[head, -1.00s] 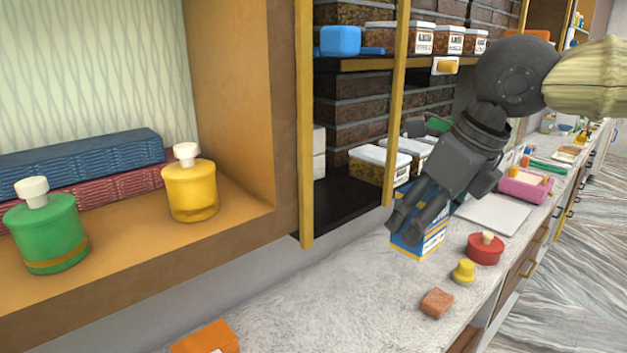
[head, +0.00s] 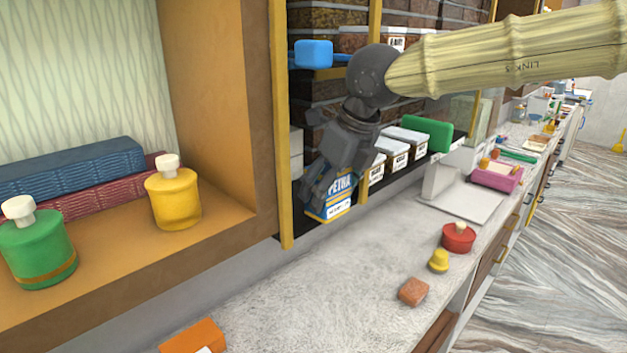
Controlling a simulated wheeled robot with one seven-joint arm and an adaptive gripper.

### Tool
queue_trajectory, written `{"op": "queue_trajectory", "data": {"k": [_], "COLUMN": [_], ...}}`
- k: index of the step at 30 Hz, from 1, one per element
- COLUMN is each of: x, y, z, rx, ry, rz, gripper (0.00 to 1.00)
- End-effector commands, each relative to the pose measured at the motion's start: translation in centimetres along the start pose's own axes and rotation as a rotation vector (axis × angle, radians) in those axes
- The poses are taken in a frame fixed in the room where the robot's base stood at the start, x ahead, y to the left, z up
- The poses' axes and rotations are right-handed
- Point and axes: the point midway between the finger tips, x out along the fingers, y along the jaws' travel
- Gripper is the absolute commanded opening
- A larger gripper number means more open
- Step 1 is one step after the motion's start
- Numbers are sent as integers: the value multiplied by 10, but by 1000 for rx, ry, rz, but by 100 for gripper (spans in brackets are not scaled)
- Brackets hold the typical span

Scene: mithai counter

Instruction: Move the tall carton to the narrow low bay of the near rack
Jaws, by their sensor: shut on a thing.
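The tall carton (head: 337,202) is blue with a white band, a yellow stripe and the letters "PETRA" on its front. My gripper (head: 318,192) is shut on it, and the fingers cover its left part. The carton is upright at the opening of the dark near rack (head: 285,130), between its yellow posts. I cannot tell whether its base touches the rack's low shelf. White-lidded boxes (head: 402,142) stand in the rack just right of the carton. My arm hides part of the rack above.
A red lidded pot (head: 458,237), a yellow pot (head: 438,260) and a brown block (head: 413,291) stand on the pale counter (head: 300,300). An orange box (head: 193,337) is at the front. The counter's middle is clear. A blue container (head: 313,54) sits on the upper shelf.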

Motion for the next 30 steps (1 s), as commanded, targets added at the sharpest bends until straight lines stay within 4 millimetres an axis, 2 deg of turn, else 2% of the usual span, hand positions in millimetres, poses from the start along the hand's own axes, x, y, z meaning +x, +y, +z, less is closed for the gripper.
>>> {"op": "queue_trajectory", "data": {"k": [5, 12, 23, 24, 28, 30], "x": [3, 14, 20, 21, 21, 21], "y": [0, 0, 0, 0, 0, 0], "z": [11, 39, 34, 34, 34, 34], "rx": [-1, -2, 0, 0, 0, 0], "ry": [-1, 0, -2, -1, -1, -1], "rz": [0, -1, -1, 0, 0, 0], "gripper": [36, 36, 36, 69, 92, 92]}}
